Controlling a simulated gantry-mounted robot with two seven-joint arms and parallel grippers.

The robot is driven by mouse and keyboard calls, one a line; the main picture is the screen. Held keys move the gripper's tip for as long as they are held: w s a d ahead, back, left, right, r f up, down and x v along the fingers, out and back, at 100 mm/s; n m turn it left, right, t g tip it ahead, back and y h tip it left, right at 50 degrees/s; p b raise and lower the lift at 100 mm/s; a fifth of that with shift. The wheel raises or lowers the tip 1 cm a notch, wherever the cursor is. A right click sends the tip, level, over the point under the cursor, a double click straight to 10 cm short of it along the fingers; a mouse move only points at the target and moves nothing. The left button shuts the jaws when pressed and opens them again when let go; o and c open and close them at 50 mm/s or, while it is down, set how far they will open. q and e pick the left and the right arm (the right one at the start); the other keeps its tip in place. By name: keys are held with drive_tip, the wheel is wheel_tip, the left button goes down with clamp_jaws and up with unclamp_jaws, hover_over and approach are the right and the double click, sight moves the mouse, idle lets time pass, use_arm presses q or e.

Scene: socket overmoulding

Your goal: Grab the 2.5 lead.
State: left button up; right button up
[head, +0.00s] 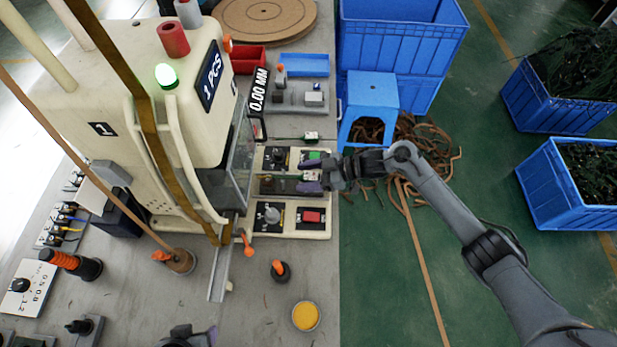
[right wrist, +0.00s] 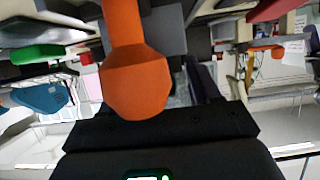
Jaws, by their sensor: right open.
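My right gripper (head: 311,174) reaches in from the right over the front edge of the machine's panel, its jaws open. A small white-ended piece with a dark line (head: 306,177) lies by its fingertips; I cannot tell whether they touch. A similar white-ended piece (head: 311,136) lies just beyond. No 2.5 marking is readable, so I cannot tell which piece is the 2.5 lead. In the right wrist view a large orange faceted piece (right wrist: 137,80) fills the middle and hides what is behind it. A dark part at the bottom edge (head: 190,337) looks like my left gripper; its fingers are unclear.
The cream moulding machine (head: 125,85) stands at left. Several leads (head: 65,218) sit at far left. A yellow-filled dish (head: 305,316) is near the front. A blue stool (head: 372,95) stands behind.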

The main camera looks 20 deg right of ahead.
drive_tip(key=c, duration=1.1)
drive_tip(key=shift+o, duration=0.2)
